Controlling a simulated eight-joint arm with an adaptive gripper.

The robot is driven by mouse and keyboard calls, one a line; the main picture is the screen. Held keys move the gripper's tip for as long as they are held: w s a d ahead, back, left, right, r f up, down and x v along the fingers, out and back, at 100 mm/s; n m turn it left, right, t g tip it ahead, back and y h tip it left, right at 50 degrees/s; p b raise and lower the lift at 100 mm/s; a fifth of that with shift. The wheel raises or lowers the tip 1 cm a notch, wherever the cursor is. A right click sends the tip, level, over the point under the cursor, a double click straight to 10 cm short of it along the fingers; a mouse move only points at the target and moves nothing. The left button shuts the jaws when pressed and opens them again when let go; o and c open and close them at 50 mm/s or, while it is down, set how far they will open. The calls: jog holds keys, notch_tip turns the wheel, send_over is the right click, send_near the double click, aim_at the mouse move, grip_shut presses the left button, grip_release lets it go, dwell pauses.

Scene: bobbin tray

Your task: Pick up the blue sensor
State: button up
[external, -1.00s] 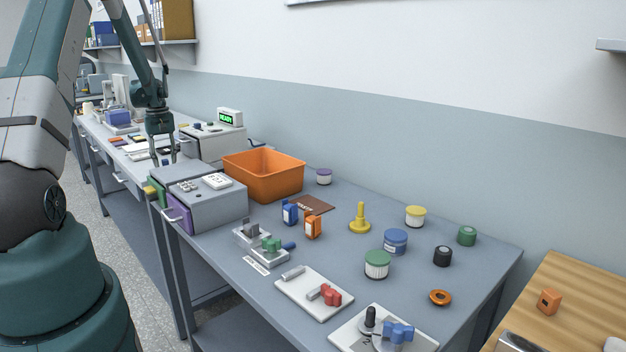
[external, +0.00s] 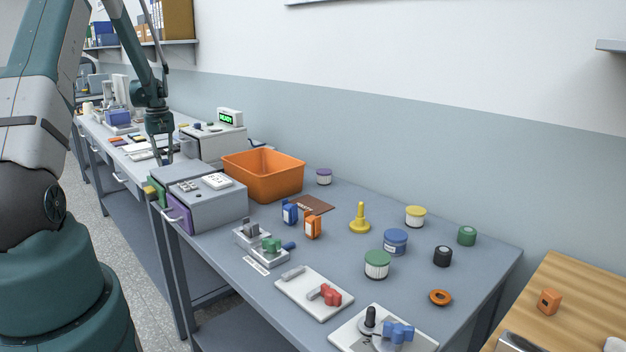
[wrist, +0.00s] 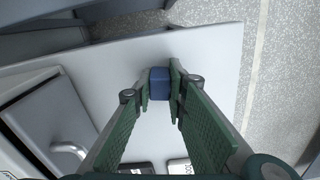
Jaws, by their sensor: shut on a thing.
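A small blue block (wrist: 159,84), which fits the blue sensor, sits between the fingertips of my gripper (wrist: 160,88) in the wrist view. The fingers press on both its sides, over the pale bench top near its edge. In the external view my gripper (external: 164,160) is at the far bench, behind the grey box; the held block is too small or hidden to make out there. A different blue box with a white label (external: 290,212) stands on the near bench beside an orange one (external: 313,227).
A grey box (external: 215,208) and an orange bin (external: 262,178) stand near my gripper. A grey unit with a green display (external: 229,117) is behind it. In the wrist view a grey case with a handle (wrist: 50,140) lies left; the floor (wrist: 280,70) shows right.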

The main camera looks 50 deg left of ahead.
aim_at(165, 160)
jog(key=shift+r, duration=5)
